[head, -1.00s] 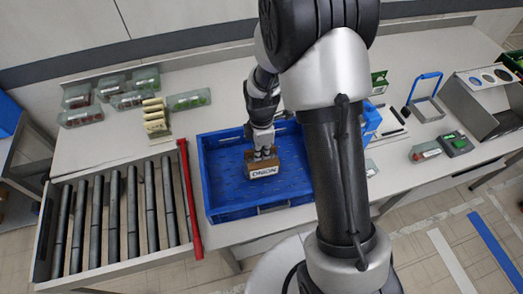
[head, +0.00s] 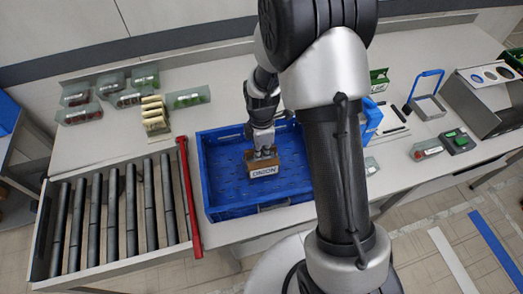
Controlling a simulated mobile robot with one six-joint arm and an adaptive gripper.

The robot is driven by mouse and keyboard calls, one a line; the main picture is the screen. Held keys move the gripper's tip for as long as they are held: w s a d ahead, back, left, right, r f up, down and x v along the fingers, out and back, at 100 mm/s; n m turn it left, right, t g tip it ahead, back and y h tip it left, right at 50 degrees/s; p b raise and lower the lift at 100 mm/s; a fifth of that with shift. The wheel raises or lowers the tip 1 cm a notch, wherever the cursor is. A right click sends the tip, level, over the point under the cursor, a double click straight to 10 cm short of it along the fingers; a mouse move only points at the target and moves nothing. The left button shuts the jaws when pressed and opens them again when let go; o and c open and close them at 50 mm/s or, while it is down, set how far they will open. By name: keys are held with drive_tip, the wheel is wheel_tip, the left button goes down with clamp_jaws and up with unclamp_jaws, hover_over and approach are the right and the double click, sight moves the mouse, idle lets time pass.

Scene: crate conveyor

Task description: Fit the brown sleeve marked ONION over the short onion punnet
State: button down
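The brown sleeve (head: 263,163) has a white label reading ONION on its near side and is inside the blue crate (head: 207,170). My gripper (head: 264,153) points down at the top of the sleeve, and its fingertips meet or overlap the sleeve's upper edge. The view is too small to tell whether the fingers grip it or how wide they stand. I cannot make out a punnet under or inside the sleeve. Whether the sleeve rests on the crate floor is also unclear.
Several green-tinted punnets (head: 188,97) and a row of cream sleeves (head: 154,115) stand at the back left. A roller conveyor (head: 112,215) with a red bar (head: 190,198) lies left of the crate. My arm hides the crate's right side.

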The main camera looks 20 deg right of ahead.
drive_tip(key=shift+f+b, duration=0.5)
drive_tip(key=shift+f, duration=0.2)
drive_tip(key=shift+s+f, duration=0.25)
drive_tip(key=shift+s+f, duration=0.1)
drive_tip(key=c, duration=1.8)
unclamp_jaws()
drive_tip(key=shift+o, duration=0.4)
drive_tip(key=shift+f, duration=0.1)
drive_tip(key=o, duration=0.6)
drive_tip(key=shift+w, duration=0.25)
drive_tip(key=shift+r, duration=0.2)
